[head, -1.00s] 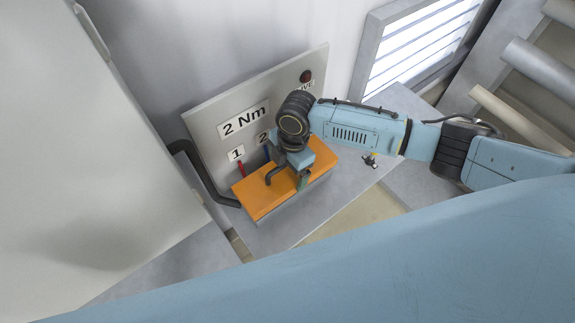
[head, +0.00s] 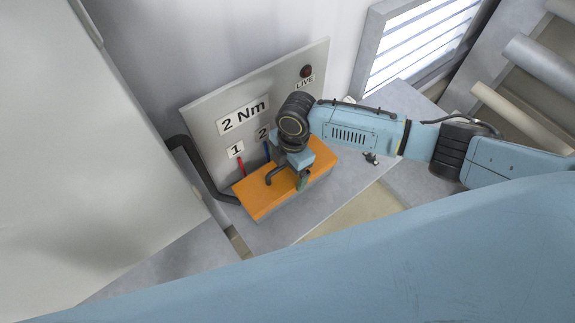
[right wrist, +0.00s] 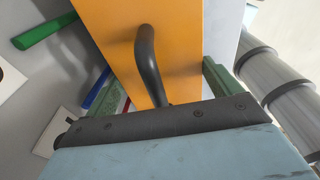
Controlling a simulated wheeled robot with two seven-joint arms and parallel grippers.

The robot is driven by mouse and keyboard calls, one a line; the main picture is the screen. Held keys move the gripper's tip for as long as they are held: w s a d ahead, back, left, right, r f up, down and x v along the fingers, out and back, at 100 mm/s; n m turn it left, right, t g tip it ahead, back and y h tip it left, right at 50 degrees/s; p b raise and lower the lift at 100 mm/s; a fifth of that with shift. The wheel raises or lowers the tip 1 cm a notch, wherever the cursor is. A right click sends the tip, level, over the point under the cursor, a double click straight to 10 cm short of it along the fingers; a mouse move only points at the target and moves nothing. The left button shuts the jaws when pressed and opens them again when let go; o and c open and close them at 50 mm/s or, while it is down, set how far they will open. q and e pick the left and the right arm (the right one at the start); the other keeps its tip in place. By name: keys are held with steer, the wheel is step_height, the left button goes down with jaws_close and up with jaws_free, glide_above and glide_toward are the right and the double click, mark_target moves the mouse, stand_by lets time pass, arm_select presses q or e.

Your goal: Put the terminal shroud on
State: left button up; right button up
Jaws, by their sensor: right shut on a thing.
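The terminal shroud (head: 254,199) is an orange box-like cover with a black bent handle (head: 274,176) on top. It lies at the foot of the upright panel, over a grey block; I cannot tell whether it is fully down. My right gripper (head: 291,172) is over its right half, shut on it. In the right wrist view, the green fingers stand at either side of the orange shroud (right wrist: 183,28), and the handle (right wrist: 148,60) rises between them. The terminals underneath are hidden. My left gripper is not in view.
The grey panel (head: 201,117) carries a "2 Nm" sign, labels 1 and 2, and a dark red lamp (head: 306,71) marked LIVE. A red lead (head: 240,167) and blue lead (head: 266,150) stand behind the shroud. A black cable (head: 197,178) curves at left. A small dark item (head: 371,158) lies right.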

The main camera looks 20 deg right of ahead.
steer(key=shift+f+b, duration=0.6)
steer(key=shift+f, duration=0.45)
steer(key=o, duration=0.8)
steer(key=r, duration=0.4)
steer(key=d+r, duration=0.1)
steer(key=r, duration=0.8)
steer(key=shift+w+d+r+p, duration=0.2)
steer(key=shift+w+d+p, duration=0.05)
steer(key=shift+p, duration=0.1)
